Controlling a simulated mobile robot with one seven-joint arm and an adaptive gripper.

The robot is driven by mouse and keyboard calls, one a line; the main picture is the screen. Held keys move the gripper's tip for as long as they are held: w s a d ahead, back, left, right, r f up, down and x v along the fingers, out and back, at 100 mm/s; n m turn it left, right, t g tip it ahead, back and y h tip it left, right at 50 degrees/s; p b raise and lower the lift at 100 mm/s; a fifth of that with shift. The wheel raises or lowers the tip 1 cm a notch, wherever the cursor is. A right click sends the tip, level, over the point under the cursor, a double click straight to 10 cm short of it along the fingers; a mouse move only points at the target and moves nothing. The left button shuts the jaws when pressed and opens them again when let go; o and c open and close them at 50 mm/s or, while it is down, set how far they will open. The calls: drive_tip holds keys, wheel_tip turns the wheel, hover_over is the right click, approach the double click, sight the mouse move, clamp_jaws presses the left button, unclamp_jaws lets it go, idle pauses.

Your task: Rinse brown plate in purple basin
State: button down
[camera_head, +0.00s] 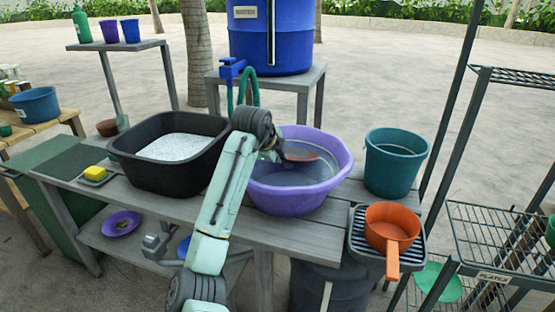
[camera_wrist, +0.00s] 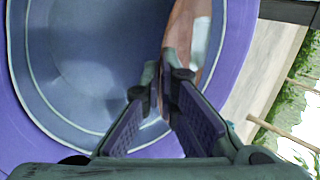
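The purple basin (camera_head: 262,198) stands on the grey wooden bench and holds what looks like water. My gripper (camera_head: 282,155) reaches over its left part. The brown plate (camera_head: 306,157) is at the fingertips, tilted, inside the basin's outline; I cannot tell whether it touches the water. In the wrist view, my gripper's fingers (camera_wrist: 166,82) come together on the edge of the brown plate (camera_wrist: 180,35), which shows as a narrow, nearly edge-on strip. The purple basin (camera_wrist: 232,75) curves around it in that view.
A black tub (camera_head: 130,165) with whitish contents stands left of the basin. A teal bucket (camera_head: 388,172) and an orange pan (camera_head: 390,222) are to the right. A blue barrel (camera_head: 290,50) with a tap (camera_head: 232,68) is behind. A yellow sponge (camera_head: 95,172) lies at left.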

wheel_tip(320, 180, up, 11)
drive_tip(key=p, duration=0.4)
drive_tip(key=shift+p, duration=0.3)
drive_tip(key=shift+a, duration=0.1)
idle(1.0)
